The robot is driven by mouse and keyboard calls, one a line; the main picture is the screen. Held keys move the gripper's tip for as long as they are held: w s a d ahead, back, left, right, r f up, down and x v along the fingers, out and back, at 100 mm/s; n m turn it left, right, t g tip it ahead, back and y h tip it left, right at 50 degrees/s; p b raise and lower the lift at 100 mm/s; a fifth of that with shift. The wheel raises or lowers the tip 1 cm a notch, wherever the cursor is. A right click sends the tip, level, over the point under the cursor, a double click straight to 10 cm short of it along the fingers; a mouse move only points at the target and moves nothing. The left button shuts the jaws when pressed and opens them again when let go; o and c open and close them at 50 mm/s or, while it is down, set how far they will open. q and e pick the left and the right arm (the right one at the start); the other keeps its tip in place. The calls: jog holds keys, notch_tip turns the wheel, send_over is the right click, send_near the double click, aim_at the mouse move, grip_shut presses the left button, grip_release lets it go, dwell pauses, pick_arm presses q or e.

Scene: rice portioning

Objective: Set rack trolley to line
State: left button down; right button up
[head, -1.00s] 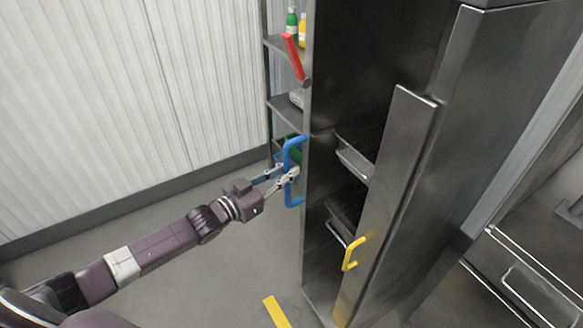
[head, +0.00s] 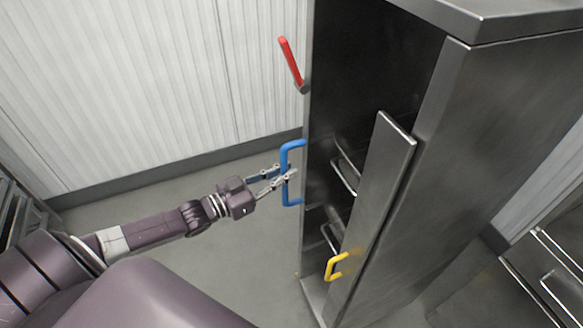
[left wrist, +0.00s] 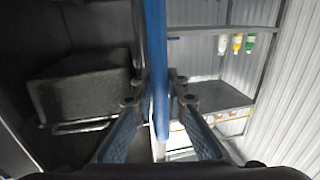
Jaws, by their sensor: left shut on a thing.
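The rack trolley (head: 480,130) is a tall grey steel cabinet standing upright, right of centre in the head view. Its front is partly open, with dark shelves and wire-handled trays inside. A blue vertical handle (head: 293,144) is on its left edge; it also runs down the middle of the left wrist view (left wrist: 155,45). My left gripper (head: 283,174) is shut on the blue handle, its fingers on either side of the bar. A red lever (head: 290,62) sits higher on the same edge, sticking out at a tilt. My right gripper is not in view. No floor line shows now.
A white ribbed wall (head: 140,90) stands behind, with clear grey floor (head: 220,260) before it. A yellow handle (head: 336,266) sticks out low on the trolley's front. Steel drawers (head: 540,285) stand at lower right. The left wrist view shows shelving (left wrist: 215,30) with bottles.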

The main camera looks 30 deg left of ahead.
pick_arm(q)
jog(key=shift+s, duration=0.1)
jog(key=c, duration=1.9)
grip_release()
jog(key=shift+a, duration=0.1)
jog(key=v, duration=1.2)
jog(key=s+a+f+n+g+y, duration=0.1)
jog(key=s+a+f+y, duration=0.15)
jog(key=f, duration=0.55)
jog(key=s+a+f+n+g+y, duration=0.1)
jog(key=s+a+f+y, duration=0.15)
jog(key=f, duration=0.55)
jog(key=s+a+f+n+g+y, duration=0.1)
jog(key=a+f+y, duration=0.15)
jog(key=f, duration=0.55)
jog(key=s+f+g, duration=0.3)
jog(key=s+f, duration=0.3)
jog(key=f, duration=0.5)
jog(key=s+d+f+g, duration=0.4)
jog(key=s+d+f, duration=0.5)
jog(key=s, duration=0.2)
jog(key=s+d+f+g, duration=0.5)
jog(key=s+d+f, duration=0.3)
jog(key=s+d, duration=0.2)
jog(key=shift+s+d+f+y+b, duration=0.35)
jog(key=shift+s+b, duration=0.1)
jog(key=shift+s, duration=0.75)
